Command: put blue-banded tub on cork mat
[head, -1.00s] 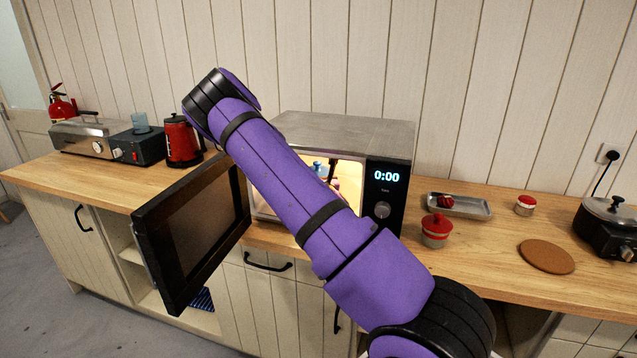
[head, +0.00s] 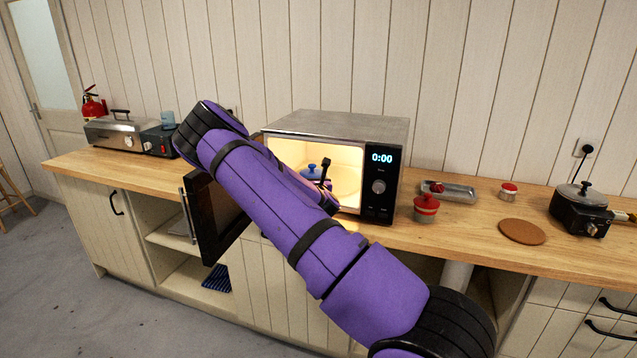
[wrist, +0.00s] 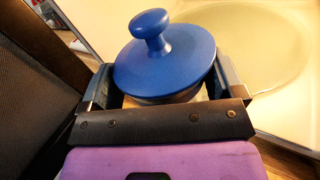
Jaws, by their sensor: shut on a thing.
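The blue-banded tub shows a blue lid with a round knob (wrist: 165,60) in the wrist view. In the head view its blue lid (head: 311,171) shows at the open front of the lit microwave. My gripper (wrist: 168,88) is shut on the tub, with one finger on each side below the lid. The tub's body is mostly hidden by the lid and my gripper. The cork mat (head: 522,232) is a brown round mat lying bare on the counter, right of the microwave.
The microwave (head: 345,125) has its door (head: 213,215) open to the left. A red-lidded tub (head: 426,208) stands between the microwave and mat. A metal tray (head: 460,194), a small red-topped jar (head: 508,191) and a black cooker (head: 580,211) are nearby.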

